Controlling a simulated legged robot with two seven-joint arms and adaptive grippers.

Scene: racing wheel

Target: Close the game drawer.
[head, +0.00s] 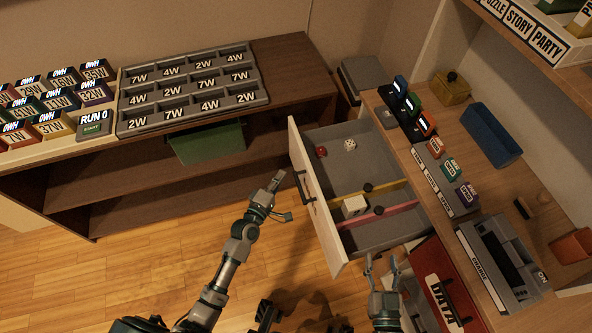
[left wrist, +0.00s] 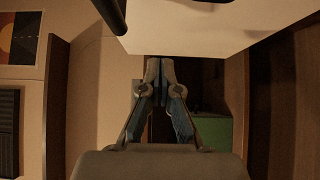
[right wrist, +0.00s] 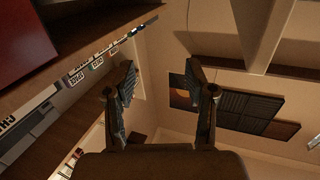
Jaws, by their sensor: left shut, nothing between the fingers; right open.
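The game drawer (head: 365,150) stands pulled out of the wooden desk at the right. Its white front panel (head: 309,215) faces left and carries a dark bar handle (head: 305,187). My right gripper (head: 381,263) is open and empty, near the drawer's near end.
A dark shelf unit (head: 285,75) with a labelled grey tray and a green bin (head: 207,142) stands at the left. The desk top (head: 440,125) holds small devices and a blue tray. Wooden floor lies open left.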

